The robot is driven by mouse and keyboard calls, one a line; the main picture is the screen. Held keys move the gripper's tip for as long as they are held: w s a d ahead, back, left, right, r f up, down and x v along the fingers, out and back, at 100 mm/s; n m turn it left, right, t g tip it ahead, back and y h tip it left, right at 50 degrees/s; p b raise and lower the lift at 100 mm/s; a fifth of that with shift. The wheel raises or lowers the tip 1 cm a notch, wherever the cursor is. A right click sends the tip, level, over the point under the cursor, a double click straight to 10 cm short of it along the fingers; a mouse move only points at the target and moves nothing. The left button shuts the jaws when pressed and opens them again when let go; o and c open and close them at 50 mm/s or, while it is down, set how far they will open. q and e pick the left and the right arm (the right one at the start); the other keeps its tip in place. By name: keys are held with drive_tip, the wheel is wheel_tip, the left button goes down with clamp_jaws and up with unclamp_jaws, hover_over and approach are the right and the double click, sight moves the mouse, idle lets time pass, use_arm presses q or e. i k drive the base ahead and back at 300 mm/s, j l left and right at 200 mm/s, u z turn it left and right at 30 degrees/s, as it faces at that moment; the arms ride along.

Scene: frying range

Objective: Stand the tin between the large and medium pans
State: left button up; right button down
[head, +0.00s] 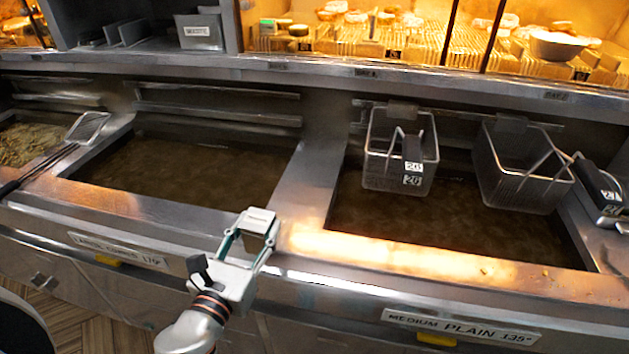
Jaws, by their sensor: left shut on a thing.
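My left gripper (250,238) reaches up from the bottom and is shut on a small pale grey tin (258,221). The fingers hide part of the tin's sides. The tin is at the front end of the steel divider (312,172) between the two pans; I cannot tell whether it touches the metal. The large pan (190,172) of dark oil lies to the left, above a partly legible label. The medium pan (430,222) lies to the right, labelled "MEDIUM PLAIN 135°". My right gripper is not in view.
Two wire baskets (400,165) (520,170) hang at the back of the medium pan, their handles pointing forward. A skimmer (88,127) lies left of the large pan. A heated display (350,35) with food stands behind. The divider behind the tin is bare.

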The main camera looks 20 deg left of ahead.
sight(301, 197)
drive_tip(key=k+j+z, duration=0.25)
drive_tip(key=j+z, duration=0.25)
drive_tip(key=k+j+z, duration=0.25)
drive_tip(key=z, duration=0.2)
drive_tip(key=k, duration=0.05)
